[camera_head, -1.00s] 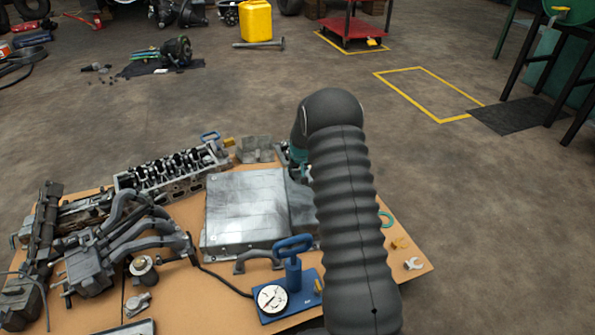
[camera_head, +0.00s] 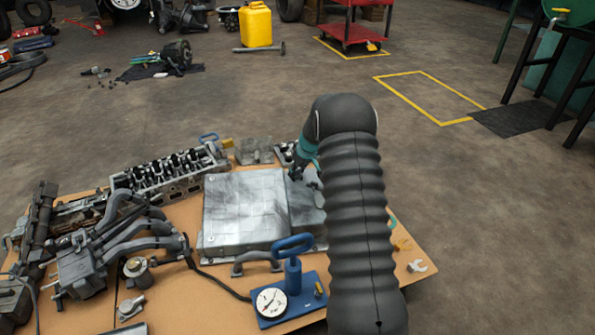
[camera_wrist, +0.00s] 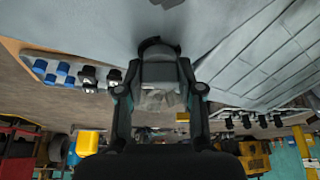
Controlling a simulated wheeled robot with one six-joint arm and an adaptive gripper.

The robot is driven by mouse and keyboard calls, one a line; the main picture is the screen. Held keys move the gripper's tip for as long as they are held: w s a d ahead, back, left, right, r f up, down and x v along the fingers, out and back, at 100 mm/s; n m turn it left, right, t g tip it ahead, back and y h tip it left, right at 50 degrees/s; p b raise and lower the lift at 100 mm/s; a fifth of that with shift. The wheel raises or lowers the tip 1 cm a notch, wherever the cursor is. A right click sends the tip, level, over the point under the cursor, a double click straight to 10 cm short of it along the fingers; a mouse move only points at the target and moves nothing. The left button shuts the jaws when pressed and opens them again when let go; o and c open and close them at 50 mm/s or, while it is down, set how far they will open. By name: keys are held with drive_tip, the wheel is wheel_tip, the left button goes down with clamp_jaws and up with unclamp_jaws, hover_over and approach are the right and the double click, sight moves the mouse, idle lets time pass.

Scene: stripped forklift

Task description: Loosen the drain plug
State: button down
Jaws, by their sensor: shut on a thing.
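My gripper (camera_wrist: 158,62) is at the pan's far right end, mostly behind my own arm in the head view. In the wrist view its two dark fingers reach to the pan's grey surface (camera_wrist: 270,50) and close around a small part there. The drain plug itself is hidden between the fingers, so its turn and seating cannot be told.
A blue hand pump with gauge (camera_head: 290,285) stands in front of the pan. A cylinder head (camera_head: 170,175) and manifold pipes (camera_head: 130,230) lie to the left. Open floor lies beyond the table.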

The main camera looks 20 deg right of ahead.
drive_tip(key=n+y, duration=0.1)
drive_tip(key=n, duration=0.2)
drive_tip(key=n+g, duration=0.1)
drive_tip(key=n, duration=0.1)
drive_tip(key=shift+n+g+y, duration=0.3)
drive_tip(key=shift+n+y, duration=0.1)
drive_tip(key=shift+n, duration=0.3)
drive_tip(key=n+g, duration=0.1)
drive_tip(key=n, duration=0.1)
drive_tip(key=n+y, duration=0.1)
drive_tip(key=n, duration=0.2)
drive_tip(key=shift+g, duration=0.4)
drive_tip(key=c, duration=0.9)
unclamp_jaws()
drive_tip(key=shift+r, duration=0.1)
drive_tip(key=shift+r, duration=0.1)
